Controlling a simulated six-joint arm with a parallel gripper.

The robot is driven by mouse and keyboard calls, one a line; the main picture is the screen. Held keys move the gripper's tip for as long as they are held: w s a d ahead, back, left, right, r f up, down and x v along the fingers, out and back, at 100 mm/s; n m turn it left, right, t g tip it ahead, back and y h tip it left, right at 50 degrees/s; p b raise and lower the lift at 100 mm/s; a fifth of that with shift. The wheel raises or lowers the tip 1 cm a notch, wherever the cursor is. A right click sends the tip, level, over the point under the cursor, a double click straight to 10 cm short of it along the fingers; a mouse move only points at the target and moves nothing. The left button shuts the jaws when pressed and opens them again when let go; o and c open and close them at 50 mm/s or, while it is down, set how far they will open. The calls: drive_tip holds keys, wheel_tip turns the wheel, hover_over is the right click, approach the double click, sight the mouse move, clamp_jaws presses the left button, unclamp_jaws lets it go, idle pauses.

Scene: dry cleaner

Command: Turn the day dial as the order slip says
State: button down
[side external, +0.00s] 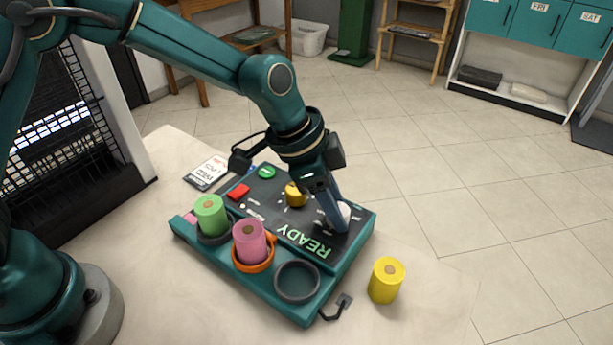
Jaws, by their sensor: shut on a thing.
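A teal console (362,238) with a dark top panel stands on the table, with green READY lettering along its near side. A pale round dial (345,211) sits at the panel's right end. My gripper (335,214) points down at this dial and is shut on it; its fingers hide part of the dial and any pointer. A yellow knob (295,197) sits near the panel's middle, just left of my gripper. The small labels around both are unreadable, so I cannot read a day setting. A white printed slip (207,170) lies behind the console's left end; its text is too small to read.
A green spool (210,214) and a pink spool (250,240) stand in rings along the console's front; a dark ring (297,282) is empty. A yellow spool (386,279) stands on the table at right. A red button (238,191) and green button (266,171) are on the panel.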

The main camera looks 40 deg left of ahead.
sight(327, 230)
drive_tip(key=n, duration=0.2)
drive_tip(key=n+t+y, duration=0.1)
drive_tip(key=n, duration=0.1)
drive_tip(key=shift+d+y, duration=0.15)
drive_tip(key=shift+y, duration=0.15)
drive_tip(key=shift+n+t+y, duration=0.3)
drive_tip(key=shift+n+y, duration=0.4)
drive_tip(key=shift+n, duration=1.5)
drive_tip(key=shift+c, duration=2.2)
unclamp_jaws()
drive_tip(key=shift+s, duration=0.1)
drive_tip(key=shift+v, duration=2.6)
